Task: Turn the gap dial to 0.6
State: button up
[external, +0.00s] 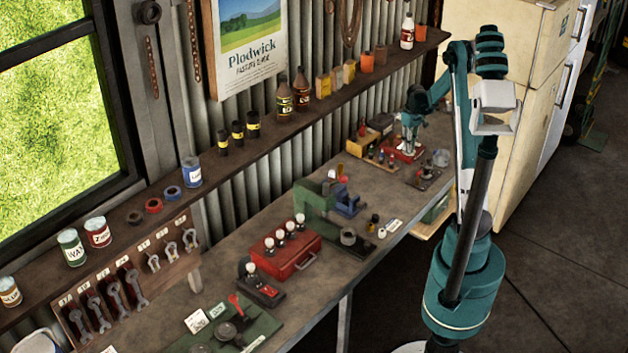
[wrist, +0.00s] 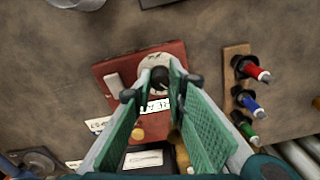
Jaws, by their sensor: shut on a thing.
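A red plate (wrist: 118,72) carries the gap dial, a pale round face (wrist: 153,62) with a black knob (wrist: 160,76) at its middle. In the wrist view my gripper (wrist: 161,83) has its green-padded fingers on both sides of the knob, shut on it. The dial's scale marks and its pointer are too small or covered to read. A white label with dark marks (wrist: 157,105) shows between the fingers. In the external view my gripper (external: 409,143) points down over the red plate (external: 397,154) at the bench's far end, and hides the knob.
A wooden rack (wrist: 236,62) with red, blue and green handled tools stands close to the right of the plate in the wrist view. A shelf with bottles runs along the wall.

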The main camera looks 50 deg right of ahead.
jog(key=shift+m+b, duration=0.75)
jog(key=shift+m, duration=0.75)
jog(key=o, duration=0.9)
jog(key=shift+r, duration=0.15)
jog(key=shift+r, duration=5.9)
jog(key=shift+a, duration=0.1)
